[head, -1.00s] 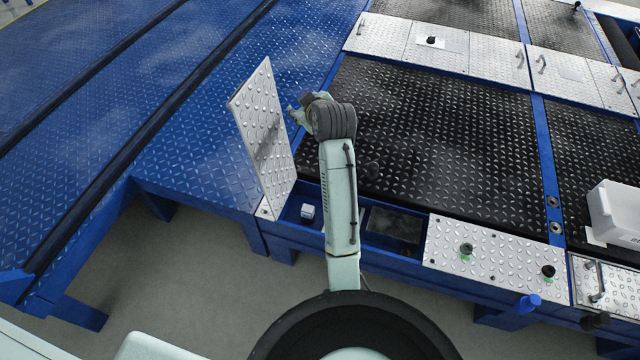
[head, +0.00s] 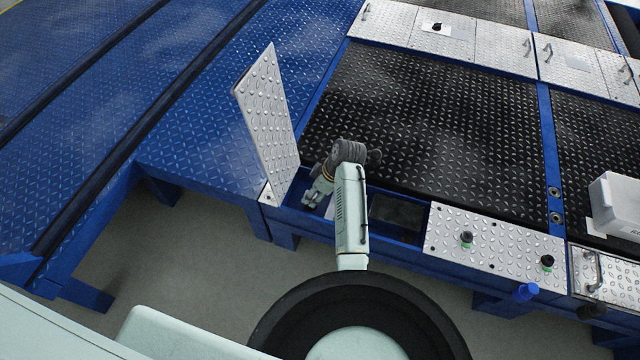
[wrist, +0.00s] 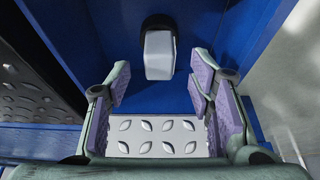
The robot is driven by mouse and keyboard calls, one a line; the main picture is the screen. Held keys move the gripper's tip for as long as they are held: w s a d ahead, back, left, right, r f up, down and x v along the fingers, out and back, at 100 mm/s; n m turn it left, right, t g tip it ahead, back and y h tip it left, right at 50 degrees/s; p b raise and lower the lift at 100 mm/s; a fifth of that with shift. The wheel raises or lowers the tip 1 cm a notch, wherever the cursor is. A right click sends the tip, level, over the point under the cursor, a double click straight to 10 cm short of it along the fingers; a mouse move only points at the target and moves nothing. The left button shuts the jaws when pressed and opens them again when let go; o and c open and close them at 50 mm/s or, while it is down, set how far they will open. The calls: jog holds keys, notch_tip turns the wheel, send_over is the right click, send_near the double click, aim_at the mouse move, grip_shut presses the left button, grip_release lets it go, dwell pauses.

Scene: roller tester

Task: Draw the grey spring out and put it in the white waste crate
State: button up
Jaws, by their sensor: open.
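My gripper (head: 314,196) is at the left end of the long blue open bay (head: 282,220) at the platform's front edge. In the wrist view my gripper (wrist: 160,82) is open, with its purple-padded fingers apart and nothing between them. A pale grey block with a dark top (wrist: 159,54) stands in the blue bay beyond the fingertips, apart from them. I cannot make out a spring's coils, so I cannot tell whether this block is the grey spring. In the head view my gripper and arm hide it. The white waste crate (head: 617,207) stands at the right edge.
A silver tread-plate lid (head: 268,120) stands raised at the bay's left end, close to my gripper. A silver panel with knobs (head: 490,250) lies right of the bay. Black tread plates (head: 430,120) lie behind. Blue walls close in around the fingers in the wrist view.

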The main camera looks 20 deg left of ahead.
jog(key=shift+x, duration=1.9)
jog(key=shift+c, duration=0.3)
grip_shut()
jog(key=c, duration=0.6)
grip_release()
grip_shut()
jog(key=shift+r+p, duration=0.6)
jog(key=shift+r, duration=0.05)
